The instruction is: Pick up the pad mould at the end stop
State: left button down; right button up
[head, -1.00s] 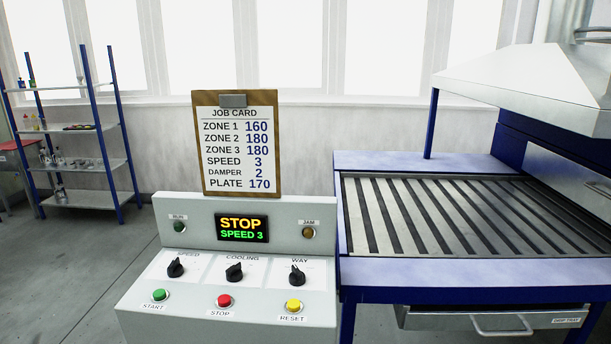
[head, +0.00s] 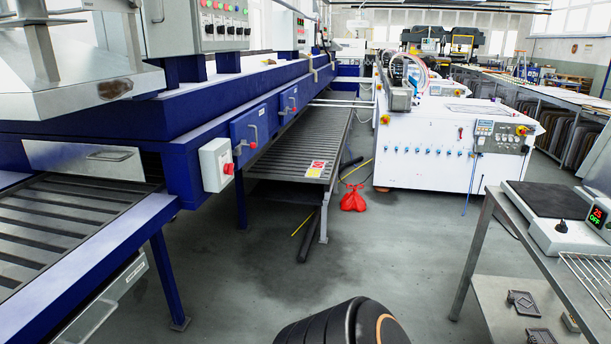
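I cannot make out a pad mould at an end stop in the head view. The near slatted conveyor bed (head: 50,225) at the left shows bare slats. The farther slatted bed (head: 290,160) also looks bare, with a red and yellow label (head: 316,168) at its near end. Small dark grey mould-like pieces (head: 524,302) lie on the lower shelf of the bench at the right; I cannot tell what they are. Neither gripper is in view. A black rounded part of my own arm shows at the bottom middle.
A steel bench (head: 487,232) at the right carries a black-topped hotplate (head: 545,200) reading OFF and a wire rack (head: 590,278). A red tied bag (head: 353,198) lies on the floor near a white machine (head: 430,150). The grey floor between is mostly clear.

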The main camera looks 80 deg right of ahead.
aim_at(311, 172)
jog(key=z, duration=2.7)
jog(key=i+z, duration=0.15)
jog(key=i, duration=2.95)
jog(key=i+u, duration=0.1)
jog(key=i, duration=0.6)
jog(key=i+l+u, duration=0.1)
jog(key=i, duration=0.55)
jog(key=i+l+u, duration=0.3)
jog(key=i, duration=0.25)
jog(key=i+l+u, duration=0.3)
jog(key=i, duration=0.25)
jog(key=j, duration=0.1)
